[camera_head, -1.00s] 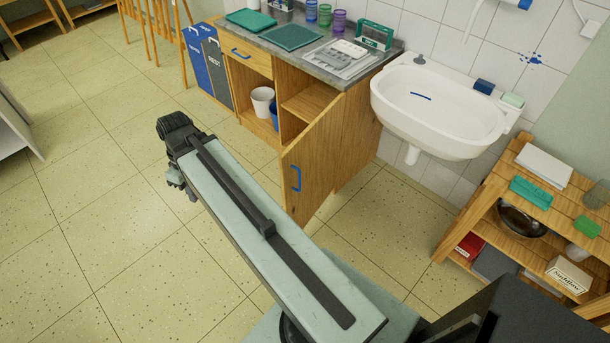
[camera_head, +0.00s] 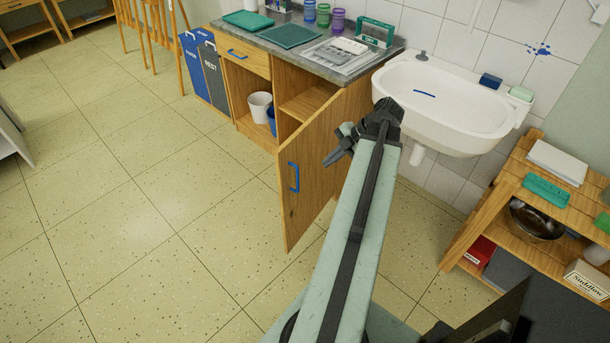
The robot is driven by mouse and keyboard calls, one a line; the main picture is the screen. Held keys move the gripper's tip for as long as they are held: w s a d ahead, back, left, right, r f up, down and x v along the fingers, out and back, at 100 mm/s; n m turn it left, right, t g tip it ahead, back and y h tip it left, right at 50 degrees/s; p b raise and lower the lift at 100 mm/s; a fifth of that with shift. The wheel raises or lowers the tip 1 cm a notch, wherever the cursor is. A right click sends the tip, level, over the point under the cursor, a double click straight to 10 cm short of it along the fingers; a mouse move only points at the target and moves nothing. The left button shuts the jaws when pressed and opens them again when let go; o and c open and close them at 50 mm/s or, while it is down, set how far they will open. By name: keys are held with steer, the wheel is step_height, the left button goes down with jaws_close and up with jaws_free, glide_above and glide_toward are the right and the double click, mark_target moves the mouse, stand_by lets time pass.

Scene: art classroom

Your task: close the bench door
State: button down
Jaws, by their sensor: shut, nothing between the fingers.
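The wooden bench (camera_head: 238,96) stands against the tiled wall with a grey worktop. My gripper (camera_head: 331,161) is shut and empty. In the picture it overlaps the door's right part, to the right of the handle; I cannot tell whether it touches the door.
A white sink (camera_head: 445,110) hangs right of the bench, close behind my arm in the picture. A wooden shelf unit (camera_head: 490,215) with boxes and a bowl stands at the right. Blue and grey bins (camera_head: 208,75) stand left of the bench. The floor at the left is clear.

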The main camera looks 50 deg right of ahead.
steer(key=w+a+f+b, duration=0.2)
steer(key=w+f+b, duration=0.6)
stand_by(0.4)
steer(key=shift+w+a+f, duration=0.1)
